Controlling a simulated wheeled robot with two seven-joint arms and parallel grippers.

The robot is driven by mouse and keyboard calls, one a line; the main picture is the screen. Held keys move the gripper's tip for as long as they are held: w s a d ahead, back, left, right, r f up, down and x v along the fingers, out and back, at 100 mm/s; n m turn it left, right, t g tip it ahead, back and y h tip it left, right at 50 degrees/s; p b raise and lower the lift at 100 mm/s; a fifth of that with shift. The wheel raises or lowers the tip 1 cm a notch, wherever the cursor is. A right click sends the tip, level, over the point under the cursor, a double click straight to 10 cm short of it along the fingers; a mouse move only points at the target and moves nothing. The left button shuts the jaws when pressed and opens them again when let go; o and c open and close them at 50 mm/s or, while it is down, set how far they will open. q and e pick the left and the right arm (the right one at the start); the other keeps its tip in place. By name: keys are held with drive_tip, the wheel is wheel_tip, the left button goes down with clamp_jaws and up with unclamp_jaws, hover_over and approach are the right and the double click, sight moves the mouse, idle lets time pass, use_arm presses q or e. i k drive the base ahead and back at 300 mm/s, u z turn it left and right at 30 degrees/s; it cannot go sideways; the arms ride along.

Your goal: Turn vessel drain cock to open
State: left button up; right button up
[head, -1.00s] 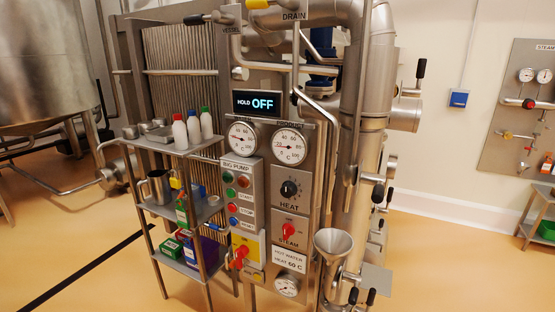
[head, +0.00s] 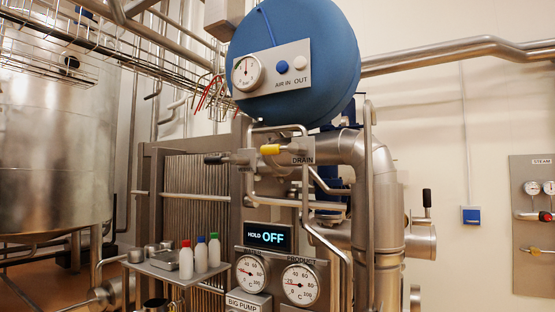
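A DRAIN label (head: 303,160) is fixed on the pipework below the blue tank, at the centre of the head view. Just left of it a cock with a yellow handle (head: 270,149) points left. Further left, a cock with a black handle (head: 216,159) also points left, with a small plate (head: 247,169) beside it whose text I cannot read now. I cannot tell for sure which of the two is the vessel drain cock. Neither of my grippers shows in this view.
A blue tank (head: 295,45) with an AIR IN OUT panel overhangs the pipework. Below are the HOLD OFF display (head: 269,236), two dials and a shelf (head: 175,274) with capped bottles. Thick steel pipes (head: 385,205) stand to the right.

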sight(295, 148)
drive_tip(key=z, duration=2.45)
drive_tip(key=k, duration=0.5)
drive_tip(key=u, duration=0.95)
